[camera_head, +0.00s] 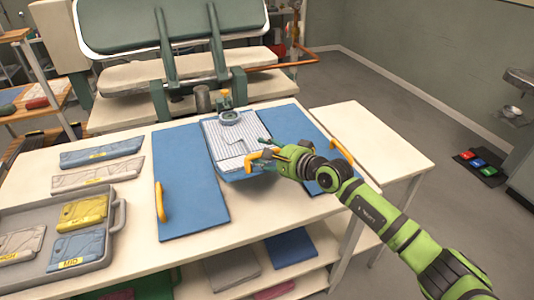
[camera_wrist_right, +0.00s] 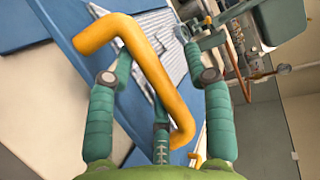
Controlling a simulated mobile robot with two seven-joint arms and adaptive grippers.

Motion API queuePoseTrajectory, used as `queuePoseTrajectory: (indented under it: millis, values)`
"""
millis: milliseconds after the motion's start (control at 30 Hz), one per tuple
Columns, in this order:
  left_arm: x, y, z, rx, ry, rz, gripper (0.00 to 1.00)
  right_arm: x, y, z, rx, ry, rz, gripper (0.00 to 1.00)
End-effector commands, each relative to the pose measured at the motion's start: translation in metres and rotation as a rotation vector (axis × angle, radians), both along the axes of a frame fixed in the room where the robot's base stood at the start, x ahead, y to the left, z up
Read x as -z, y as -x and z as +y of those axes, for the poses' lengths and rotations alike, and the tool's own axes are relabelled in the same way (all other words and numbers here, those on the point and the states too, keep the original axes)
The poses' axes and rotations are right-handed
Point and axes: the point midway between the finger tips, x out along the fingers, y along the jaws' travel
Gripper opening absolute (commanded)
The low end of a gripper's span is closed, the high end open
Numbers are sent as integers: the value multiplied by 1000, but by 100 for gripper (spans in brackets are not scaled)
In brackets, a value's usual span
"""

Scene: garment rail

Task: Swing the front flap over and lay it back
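The blue folding board lies on the white table, with a left panel (camera_head: 185,185) and a right panel (camera_head: 292,124) spread flat. A striped light-grey garment (camera_head: 225,140) covers its middle. A blue edge (camera_head: 240,174) shows at the front of the garment; my arm hides part of the front flap, and I cannot tell whether it is raised. My right gripper (camera_head: 262,157) is at the yellow handle at the front. In the right wrist view, this yellow handle (camera_wrist_right: 145,75) crosses between my right gripper's spread fingers (camera_wrist_right: 157,65). My left gripper is out of view.
A grey tray (camera_head: 118,215) with several labelled folded pieces stands at the left front. Two flat folded pieces (camera_head: 100,152) lie behind it. The left panel has its own yellow handle (camera_head: 160,202). A large press (camera_head: 185,50) stands behind the table. Bare table (camera_head: 360,135) lies right of the board.

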Motion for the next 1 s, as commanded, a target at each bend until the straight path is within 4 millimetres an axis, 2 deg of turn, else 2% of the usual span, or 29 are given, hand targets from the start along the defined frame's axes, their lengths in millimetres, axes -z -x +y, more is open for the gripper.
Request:
queuePoseTrajectory:
  millis: [167, 333, 800, 1000]
  values:
    - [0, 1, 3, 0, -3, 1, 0, -1, 1, 0, -1, -1, -1, 51]
    - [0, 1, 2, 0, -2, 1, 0, -3, 9, -9, 0, 1, -2, 51]
    - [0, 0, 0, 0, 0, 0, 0, -28, 71, -63, -1, 3, -1, 51]
    - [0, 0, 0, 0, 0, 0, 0, -33, 84, -75, 0, 0, 0, 51]
